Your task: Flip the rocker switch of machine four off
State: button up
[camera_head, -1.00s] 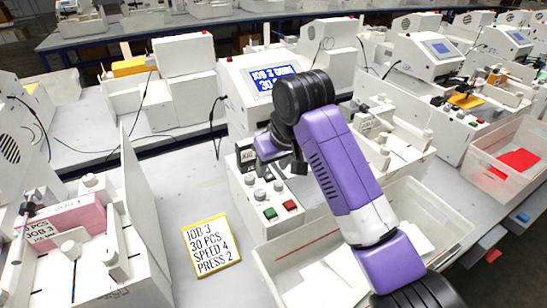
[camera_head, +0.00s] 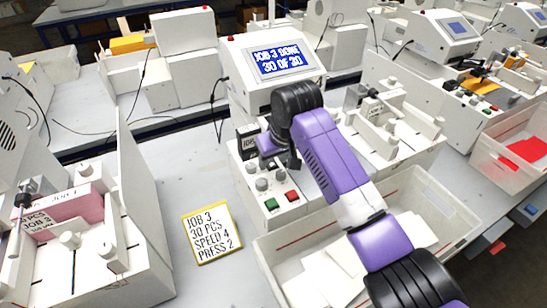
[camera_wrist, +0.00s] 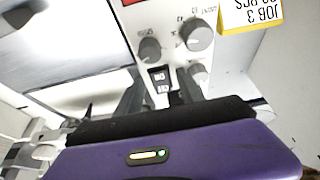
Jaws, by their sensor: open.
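The machine (camera_head: 285,80) in the middle has a blue screen (camera_head: 277,61) reading "JOB 3 DONE 30 OF 30". In the wrist view, its panel holds a small black rocker switch (camera_wrist: 160,80) marked ON and OFF, beside grey knobs (camera_wrist: 198,33). My gripper (camera_head: 272,150) is at the panel, just above the knobs in the head view. In the wrist view, my gripper (camera_wrist: 158,98) is open with dark fingers pointing at the switch. I cannot tell whether it touches the switch. In the head view, my gripper and arm hide the switch. No machine number is readable.
A green button (camera_head: 271,204) and a red button (camera_head: 292,196) sit low on the panel. A yellow-edged job card (camera_head: 211,235) lies on the table to the left. Similar machines stand on both sides.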

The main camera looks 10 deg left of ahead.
jog(key=shift+c, duration=0.4)
grip_shut()
jog(key=shift+w+a+r+g+p, duration=0.1)
jog(key=shift+r+g+p, duration=0.15)
jog(key=shift+p, duration=0.2)
jog(key=shift+w+f+g+h, duration=0.1)
jog(key=shift+w+g+h, duration=0.1)
jog(key=shift+g+h, duration=0.4)
jog(key=shift+w+a+g+h+b, duration=0.1)
jog(key=shift+w+g+h+b, duration=0.25)
jog(key=shift+b, duration=0.65)
jog(key=shift+s+g+b, duration=0.1)
jog(key=shift+g+b, duration=0.3)
jog(key=shift+b, duration=0.1)
jog(key=shift+o, duration=0.4)
grip_release()
jog(key=shift+a, duration=0.1)
jog(key=shift+s, duration=0.1)
